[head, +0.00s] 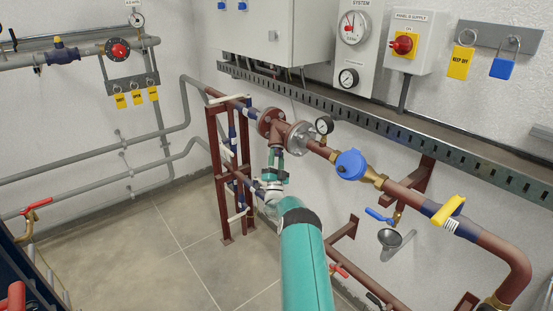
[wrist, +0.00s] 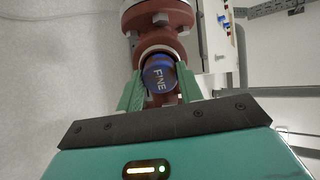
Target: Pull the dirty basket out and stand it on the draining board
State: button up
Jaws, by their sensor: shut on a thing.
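A red-brown strainer body (head: 284,132) sits in the pipe run between two flanges, with its branch pointing down. My gripper (head: 276,158) is at the lower end of that branch. In the wrist view the green fingers of my gripper (wrist: 159,78) are shut on a dark blue round end marked "FINE" (wrist: 158,76), which sits at the mouth of the red-brown branch (wrist: 158,22). This looks like the end of the basket; its body is hidden, and I cannot tell whether it is dirty. I cannot make out a draining board in either view.
A pressure gauge (head: 324,125), a blue round fitting (head: 350,164) and a yellow-handled valve (head: 448,210) are along the pipe to the right. A red-brown frame (head: 216,170) stands left of my gripper. The tiled floor (head: 150,255) at left is clear.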

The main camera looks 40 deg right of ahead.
dwell(0.3)
jog(key=shift+v, duration=2.5)
jog(key=shift+v, duration=1.4)
jog(key=shift+v, duration=2.45)
jog(key=shift+s, duration=0.1)
